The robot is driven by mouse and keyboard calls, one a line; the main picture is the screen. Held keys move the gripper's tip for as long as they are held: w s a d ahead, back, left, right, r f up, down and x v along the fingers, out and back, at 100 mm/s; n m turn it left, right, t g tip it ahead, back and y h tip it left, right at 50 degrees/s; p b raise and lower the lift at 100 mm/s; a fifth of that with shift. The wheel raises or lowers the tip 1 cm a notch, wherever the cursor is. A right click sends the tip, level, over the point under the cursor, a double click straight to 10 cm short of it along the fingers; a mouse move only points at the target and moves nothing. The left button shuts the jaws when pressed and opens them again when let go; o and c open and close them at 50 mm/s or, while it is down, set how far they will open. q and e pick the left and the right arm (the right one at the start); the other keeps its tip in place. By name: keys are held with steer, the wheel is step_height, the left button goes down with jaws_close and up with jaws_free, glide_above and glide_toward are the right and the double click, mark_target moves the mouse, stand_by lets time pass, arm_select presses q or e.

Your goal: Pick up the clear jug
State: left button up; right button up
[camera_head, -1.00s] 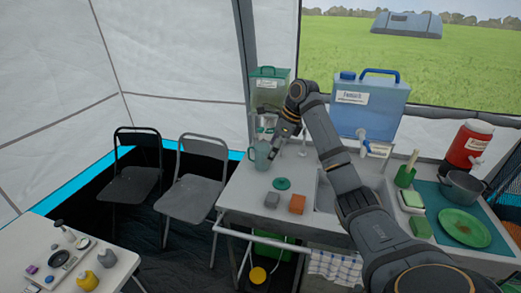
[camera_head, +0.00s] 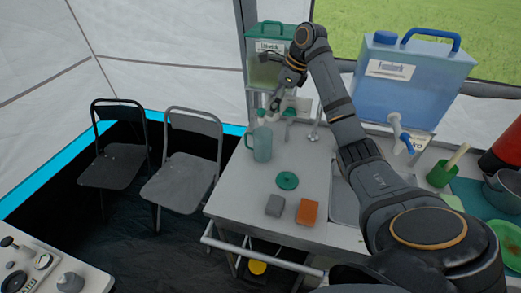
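The clear jug (camera_head: 262,144), bluish and see-through with a handle on its left, stands upright on the grey counter (camera_head: 248,185), near its left edge. My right arm reaches in from the lower right. Its gripper (camera_head: 274,103) points down just above and behind the jug's rim, in front of the green-lidded dispenser. The fingers are small and dark, and I cannot tell whether they are open or whether they touch the jug. The jug looks to rest on the counter. My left gripper is not in view.
A green lid (camera_head: 288,180), a grey sponge (camera_head: 274,205) and an orange sponge (camera_head: 307,212) lie in front of the jug. The green-lidded dispenser (camera_head: 267,72) stands behind it. A blue water container (camera_head: 415,85) with a tap is at the right. Folding chairs (camera_head: 188,165) stand left.

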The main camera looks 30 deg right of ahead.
glide_toward(265, 129)
steer(key=shift+s+a, duration=0.9)
steer(key=shift+a, duration=0.3)
steer(key=p+x, duration=0.1)
steer(key=x, duration=0.5)
steer(key=shift+a+f, duration=0.3)
steer(key=shift+w+f, duration=0.15)
steer(key=shift+f, duration=0.15)
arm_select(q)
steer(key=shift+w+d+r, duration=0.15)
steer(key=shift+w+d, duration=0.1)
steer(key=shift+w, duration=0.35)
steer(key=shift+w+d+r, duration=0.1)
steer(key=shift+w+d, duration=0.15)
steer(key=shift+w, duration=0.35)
arm_select(e)
steer(key=c, duration=1.9)
steer(key=shift+r, duration=0.15)
